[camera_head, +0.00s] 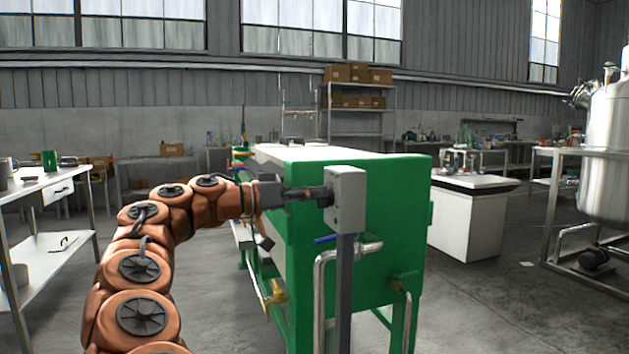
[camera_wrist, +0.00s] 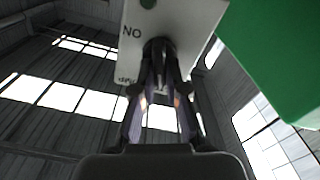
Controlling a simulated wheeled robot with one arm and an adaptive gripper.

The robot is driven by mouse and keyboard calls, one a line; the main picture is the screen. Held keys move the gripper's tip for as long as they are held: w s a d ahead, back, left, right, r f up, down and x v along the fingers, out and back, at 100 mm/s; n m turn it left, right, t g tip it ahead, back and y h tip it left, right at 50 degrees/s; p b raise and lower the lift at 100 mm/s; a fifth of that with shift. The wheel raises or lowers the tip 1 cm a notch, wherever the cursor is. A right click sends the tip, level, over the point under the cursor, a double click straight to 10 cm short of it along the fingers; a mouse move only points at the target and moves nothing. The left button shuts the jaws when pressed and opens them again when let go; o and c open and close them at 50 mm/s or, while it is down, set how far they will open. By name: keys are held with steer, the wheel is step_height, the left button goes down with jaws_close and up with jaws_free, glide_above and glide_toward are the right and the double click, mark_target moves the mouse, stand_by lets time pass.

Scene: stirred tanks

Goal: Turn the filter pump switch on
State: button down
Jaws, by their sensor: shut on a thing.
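The pump switch is a grey box (camera_head: 346,200) on a grey post (camera_head: 345,290) in front of the green tank (camera_head: 390,215). My gripper (camera_head: 325,196) reaches it from the left, at the box's left face. In the wrist view the switch box (camera_wrist: 190,22) shows a label that reads "NO", and a second label is partly hidden. My gripper (camera_wrist: 160,62) is shut on a dark round knob (camera_wrist: 158,46) on that face. The fingers cover most of the knob, and its turn position cannot be told.
Metal pipes with a blue-handled valve (camera_head: 340,238) run just below the box, beside the post. A white-topped bench (camera_head: 470,215) stands to the right, and a steel vessel (camera_head: 607,150) stands farther right. A worktable (camera_head: 45,190) is at the left. The floor between them is open.

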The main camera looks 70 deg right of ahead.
steer(key=shift+w+d+f+n+p, duration=0.1)
steer(key=shift+f+n+p, duration=0.05)
steer(key=shift+n+p, duration=2.6)
steer(key=shift+w+d+f+n+p, duration=0.1)
steer(key=shift+n+p, duration=1.8)
steer(key=shift+p, duration=1.7)
steer(key=shift+w+d+f+n+p, duration=0.1)
steer(key=shift+f+n+p, duration=0.05)
steer(key=shift+n+p, duration=2.6)
steer(key=shift+f+m+p, duration=0.1)
steer(key=shift+m+p, duration=0.2)
steer(key=shift+p, duration=0.15)
steer(key=c, duration=1.2)
jaws_free()
